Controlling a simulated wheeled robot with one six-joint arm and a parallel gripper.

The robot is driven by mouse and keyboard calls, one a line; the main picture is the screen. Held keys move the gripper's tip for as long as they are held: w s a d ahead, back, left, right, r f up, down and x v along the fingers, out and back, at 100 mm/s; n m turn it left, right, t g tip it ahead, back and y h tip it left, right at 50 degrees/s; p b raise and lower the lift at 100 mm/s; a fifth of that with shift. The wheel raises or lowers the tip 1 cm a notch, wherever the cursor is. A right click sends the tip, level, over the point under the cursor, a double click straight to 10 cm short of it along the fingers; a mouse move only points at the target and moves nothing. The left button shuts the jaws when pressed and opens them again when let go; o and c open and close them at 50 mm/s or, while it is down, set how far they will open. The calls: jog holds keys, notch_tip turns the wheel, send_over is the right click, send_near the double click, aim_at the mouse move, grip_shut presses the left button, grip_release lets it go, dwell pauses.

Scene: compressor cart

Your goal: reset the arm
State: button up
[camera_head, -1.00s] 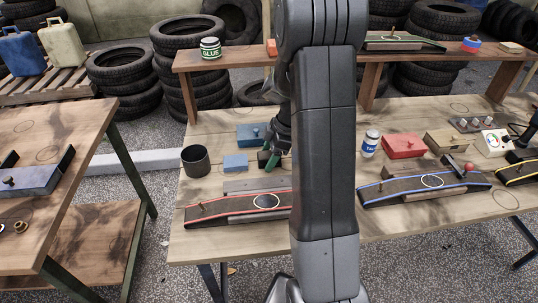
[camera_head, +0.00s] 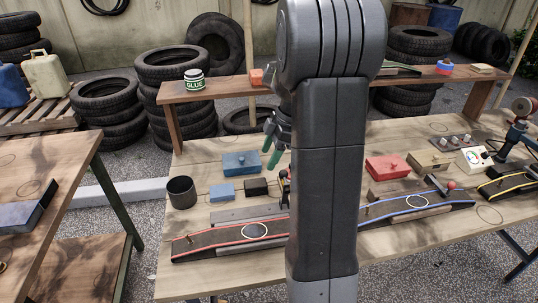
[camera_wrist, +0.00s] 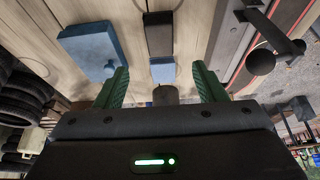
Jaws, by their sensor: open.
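My gripper (camera_head: 270,152) is open, its two green fingers pointing down above the workbench, left of my dark arm column. In the wrist view my gripper (camera_wrist: 160,70) has its green fingers spread wide with nothing held between them. Beyond and between them show a small blue block (camera_wrist: 163,72), a black block (camera_wrist: 158,35) and the dark cup (camera_wrist: 166,96), all apart from the fingers. My upper arm stands upright through the middle of the head view and hides part of the bench.
The workbench bears a blue box (camera_head: 241,163), the dark cup (camera_head: 181,192), a red-edged belt ramp (camera_head: 205,240), a blue-edged ramp (camera_head: 380,213) and a red box (camera_head: 387,167). A raised shelf (camera_head: 220,89) with a glue jar (camera_head: 194,79) runs behind my gripper.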

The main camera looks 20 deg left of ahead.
aim_at(256, 183)
jog(key=x, duration=1.2)
jog(key=shift+s+f, duration=0.1)
jog(key=shift+f, duration=0.05)
jog(key=shift+r, duration=1.8)
